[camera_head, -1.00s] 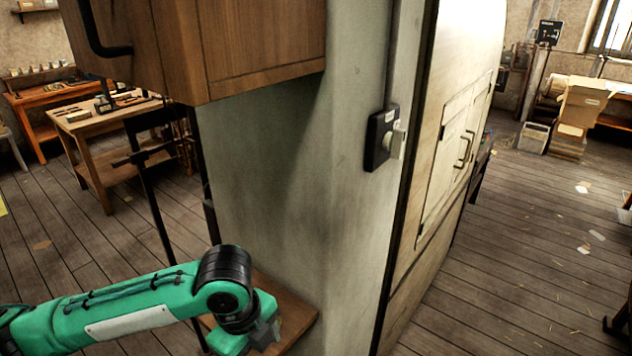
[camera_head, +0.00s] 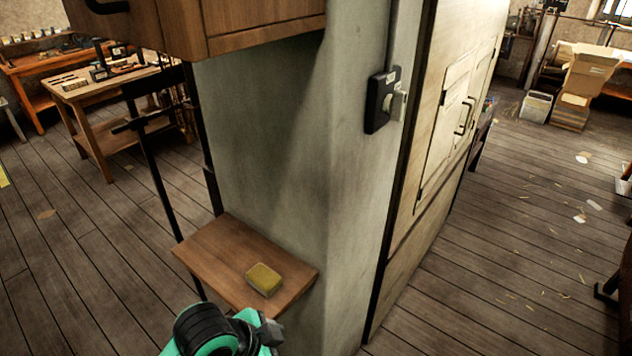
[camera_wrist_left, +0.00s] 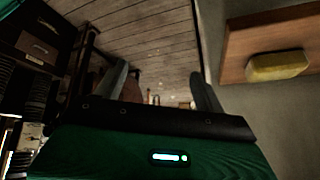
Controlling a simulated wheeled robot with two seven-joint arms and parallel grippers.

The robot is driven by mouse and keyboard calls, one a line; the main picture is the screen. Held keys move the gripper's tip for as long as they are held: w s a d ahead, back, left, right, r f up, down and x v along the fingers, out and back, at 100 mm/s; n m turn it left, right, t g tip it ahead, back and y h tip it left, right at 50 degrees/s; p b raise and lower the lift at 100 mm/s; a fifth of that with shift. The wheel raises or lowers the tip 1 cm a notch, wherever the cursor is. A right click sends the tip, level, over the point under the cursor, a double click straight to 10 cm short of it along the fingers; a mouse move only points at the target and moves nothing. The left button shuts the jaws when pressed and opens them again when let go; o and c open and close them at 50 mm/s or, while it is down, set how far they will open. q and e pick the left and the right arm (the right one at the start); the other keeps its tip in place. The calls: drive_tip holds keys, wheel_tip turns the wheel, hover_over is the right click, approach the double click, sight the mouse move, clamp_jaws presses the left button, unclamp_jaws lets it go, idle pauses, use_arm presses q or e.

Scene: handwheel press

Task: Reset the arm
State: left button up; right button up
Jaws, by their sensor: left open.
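My left arm comes in at the bottom of the head view, with its green and black wrist low in front of the small wooden shelf (camera_head: 215,250). My left gripper (camera_wrist_left: 160,85) shows in the left wrist view with its two fingers apart and nothing between them. In the head view its fingertips are not clearly seen. My right gripper is in neither view.
A yellow sponge-like block (camera_head: 264,279) lies on the shelf and shows in the left wrist view (camera_wrist_left: 277,66). A black switch box (camera_head: 382,102) is on the pale pillar (camera_head: 345,200). A wooden cabinet (camera_head: 262,22) hangs above. Floor at right is mostly clear.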

use_arm(q)
drive_tip(key=s+a+f+n+y, duration=0.3)
drive_tip(key=s+a+f+n, duration=0.25)
drive_tip(key=a, duration=0.25)
drive_tip(key=s+a+f+n+y, duration=0.2)
drive_tip(key=s+a+f+n, duration=0.35)
drive_tip(key=a, duration=0.35)
wheel_tip(320, 180, down, 30)
drive_tip(key=f+g+b, duration=0.1)
drive_tip(key=s+a+f+g, duration=0.1)
drive_tip(key=s+a+f, duration=0.1)
drive_tip(key=s+f, duration=1.8)
drive_tip(key=shift+a+f+g+y+b, duration=0.25)
drive_tip(key=shift+a+g+y+b, duration=0.05)
drive_tip(key=shift+a+b, duration=0.15)
drive_tip(key=shift+d, duration=0.1)
